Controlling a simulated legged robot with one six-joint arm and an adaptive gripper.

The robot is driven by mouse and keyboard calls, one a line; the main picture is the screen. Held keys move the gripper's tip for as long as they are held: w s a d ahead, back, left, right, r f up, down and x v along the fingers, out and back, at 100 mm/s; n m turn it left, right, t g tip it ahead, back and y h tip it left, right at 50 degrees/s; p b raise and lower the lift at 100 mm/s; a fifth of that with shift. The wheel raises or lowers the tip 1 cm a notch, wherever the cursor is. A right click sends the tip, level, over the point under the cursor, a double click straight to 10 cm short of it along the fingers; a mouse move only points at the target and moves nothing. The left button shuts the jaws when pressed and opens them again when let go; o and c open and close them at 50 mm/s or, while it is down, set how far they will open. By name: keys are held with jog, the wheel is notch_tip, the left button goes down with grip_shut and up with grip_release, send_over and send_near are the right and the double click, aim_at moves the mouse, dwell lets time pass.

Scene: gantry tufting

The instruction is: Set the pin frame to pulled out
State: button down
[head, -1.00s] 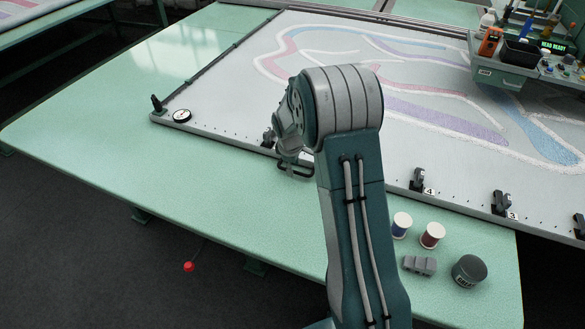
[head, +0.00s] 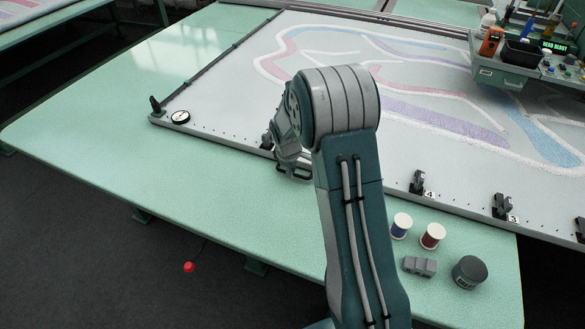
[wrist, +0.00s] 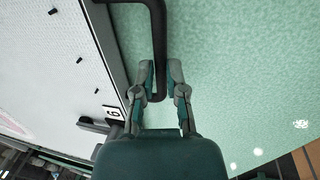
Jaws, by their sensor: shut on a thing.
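The pin frame (head: 210,137) is a grey-edged frame with small pins along its rim and a white tufted cloth stretched in it. It lies on the pale green table. A dark bar handle (wrist: 158,40) sticks out from its near edge, and it also shows in the head view (head: 294,176). My gripper (wrist: 162,78) is shut on this handle, with one finger on each side. In the head view my gripper (head: 289,160) is partly hidden by my own arm. A clamp beside a label "6" (wrist: 112,113) sits on the frame edge near the handle.
Two thread spools (head: 401,226), a grey block (head: 419,266) and a dark jar (head: 469,272) stand at the near right. Clamps (head: 418,182) line the edge. A control console (head: 500,75) stands over the cloth.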

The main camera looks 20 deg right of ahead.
jog(key=shift+s+a+f, duration=0.25)
jog(key=shift+s+f, duration=0.05)
jog(key=shift+s, duration=0.35)
jog(key=c, duration=0.7)
grip_release()
jog(key=shift+r, duration=0.1)
jog(key=shift+w+r, duration=0.1)
jog(key=shift+r, duration=0.25)
jog(key=r, duration=0.3)
jog(key=s+a+r, duration=0.1)
jog(key=r, duration=0.7)
jog(key=shift+s+a, duration=0.25)
jog(key=shift+a, duration=0.05)
